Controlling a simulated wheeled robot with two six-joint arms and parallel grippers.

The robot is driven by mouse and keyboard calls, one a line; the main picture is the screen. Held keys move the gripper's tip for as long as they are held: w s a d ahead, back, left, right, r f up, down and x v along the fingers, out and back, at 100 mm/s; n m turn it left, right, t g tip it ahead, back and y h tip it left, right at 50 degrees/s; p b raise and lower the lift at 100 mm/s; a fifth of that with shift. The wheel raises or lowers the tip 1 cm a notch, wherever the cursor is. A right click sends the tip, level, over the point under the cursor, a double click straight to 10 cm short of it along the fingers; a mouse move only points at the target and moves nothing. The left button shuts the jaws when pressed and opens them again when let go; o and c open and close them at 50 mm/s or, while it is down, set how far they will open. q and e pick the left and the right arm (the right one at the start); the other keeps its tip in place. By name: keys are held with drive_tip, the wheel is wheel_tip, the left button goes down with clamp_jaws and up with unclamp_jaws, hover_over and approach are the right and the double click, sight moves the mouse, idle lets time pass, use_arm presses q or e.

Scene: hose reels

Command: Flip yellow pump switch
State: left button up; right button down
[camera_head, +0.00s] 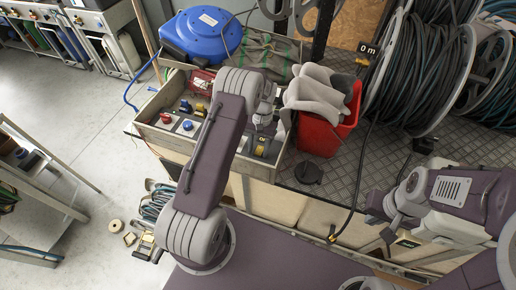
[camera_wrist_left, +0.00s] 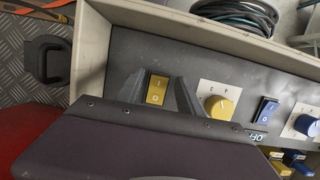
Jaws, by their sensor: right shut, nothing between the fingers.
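The yellow pump switch (camera_wrist_left: 157,88) is a rocker marked I and O on the dark control panel. It shows in the left wrist view, between the two dark fingers of my left gripper (camera_wrist_left: 158,92). The fingers are apart, one on each side of the switch, with a visible gap to it. The lower part of that view is covered by the gripper body. My right gripper (camera_head: 388,235) is shut and empty at the right, away from the panel.
In the left wrist view a yellow knob (camera_wrist_left: 218,105), a blue switch (camera_wrist_left: 266,108) and a blue knob (camera_wrist_left: 305,124) lie right of the switch. A red bucket (camera_head: 322,137) with grey cloth and a large hose reel (camera_head: 422,70) stand right of the panel.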

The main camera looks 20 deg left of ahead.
sight(260, 148)
use_arm(q)
drive_tip(key=v, duration=0.9)
idle(0.4)
